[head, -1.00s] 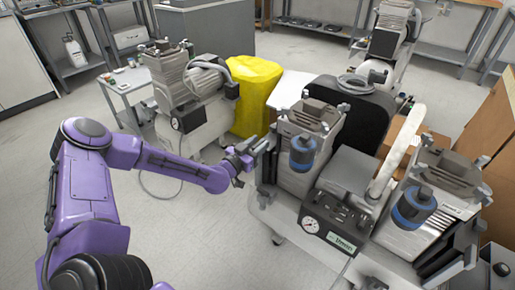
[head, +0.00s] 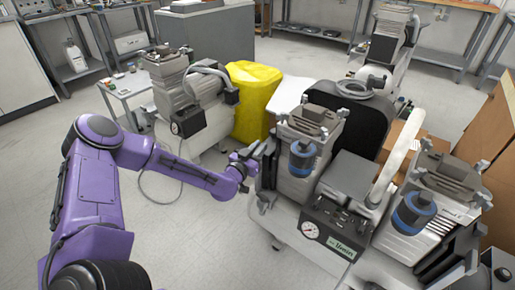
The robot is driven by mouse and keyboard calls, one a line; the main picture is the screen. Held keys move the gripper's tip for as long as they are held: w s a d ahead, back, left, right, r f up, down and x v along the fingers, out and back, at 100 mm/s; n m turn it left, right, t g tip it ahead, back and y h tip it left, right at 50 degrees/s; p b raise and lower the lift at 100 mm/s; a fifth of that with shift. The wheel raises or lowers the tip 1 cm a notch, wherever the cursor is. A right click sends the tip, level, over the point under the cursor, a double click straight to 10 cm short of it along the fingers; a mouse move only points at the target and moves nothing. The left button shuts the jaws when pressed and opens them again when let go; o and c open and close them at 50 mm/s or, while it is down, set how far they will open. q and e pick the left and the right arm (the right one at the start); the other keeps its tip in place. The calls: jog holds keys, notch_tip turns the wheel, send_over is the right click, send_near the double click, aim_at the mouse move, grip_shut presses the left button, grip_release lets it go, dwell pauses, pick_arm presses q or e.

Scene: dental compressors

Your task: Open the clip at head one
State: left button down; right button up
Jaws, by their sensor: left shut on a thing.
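The compressor head (head: 312,128) with a blue-banded canister (head: 302,158) stands on the left of the near dental compressor. Small grey clips sit along its sides. A second, similar head (head: 448,182) with its own blue-banded canister (head: 412,212) is on the right. I cannot read which head is number one. My left gripper (head: 248,157) is at the left side of the left head, shut on a small clip part there. The fingers hide most of that clip, so its exact angle is unclear. My right gripper is out of view.
A control box with a gauge (head: 310,230) is at the front of the compressor. A white curved hose (head: 392,165) rises between the heads. The floor at the front left is clear.

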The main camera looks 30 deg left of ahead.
pick_arm(q)
jog(key=n+g+y, duration=0.1)
jog(key=n+y, duration=0.1)
jog(key=y, duration=0.2)
jog(key=n+g+y, duration=0.1)
jog(key=n+y, duration=0.2)
jog(key=shift+d+y, duration=0.1)
jog(key=shift+y, duration=0.3)
jog(key=n+g+y, duration=0.5)
jog(key=shift+y+p, duration=0.3)
jog(key=shift+p, duration=0.1)
jog(key=shift+n+g+y, duration=0.3)
jog(key=shift+g, duration=0.2)
jog(key=c, duration=1.1)
grip_release()
jog(key=shift+c, duration=0.2)
